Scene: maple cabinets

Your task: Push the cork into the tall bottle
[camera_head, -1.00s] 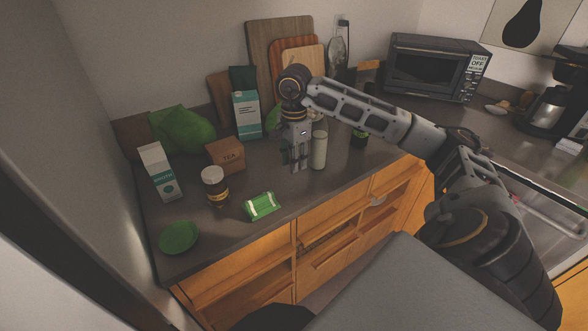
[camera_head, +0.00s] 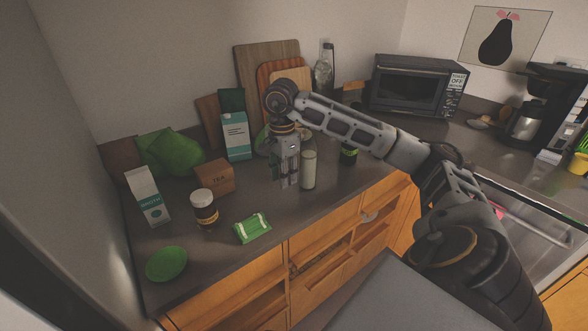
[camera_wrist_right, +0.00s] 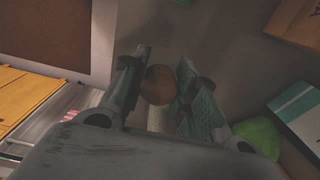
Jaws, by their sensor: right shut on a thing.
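My right gripper (camera_head: 286,183) points straight down, low over the counter. In the right wrist view its two green-padded fingers (camera_wrist_right: 162,88) are shut on a round brown thing that looks like the cork (camera_wrist_right: 158,85). In the head view the fingers hide the cork. A tall pale cylindrical bottle (camera_head: 308,170) stands upright just right of the gripper, and its pale side (camera_wrist_right: 159,118) seems to show below the cork in the wrist view. I cannot tell for sure that it is the tall bottle; a clear bottle (camera_head: 323,75) stands at the back. My left gripper is out of view.
Left of the gripper are a tea box (camera_head: 215,178), a jar (camera_head: 204,208), a green packet (camera_head: 252,228), a green bowl (camera_head: 167,263) and a broth carton (camera_head: 147,195). A teal-white carton (camera_head: 236,135) and cutting boards (camera_head: 262,70) stand behind. A dark bottle (camera_head: 348,154) stands right.

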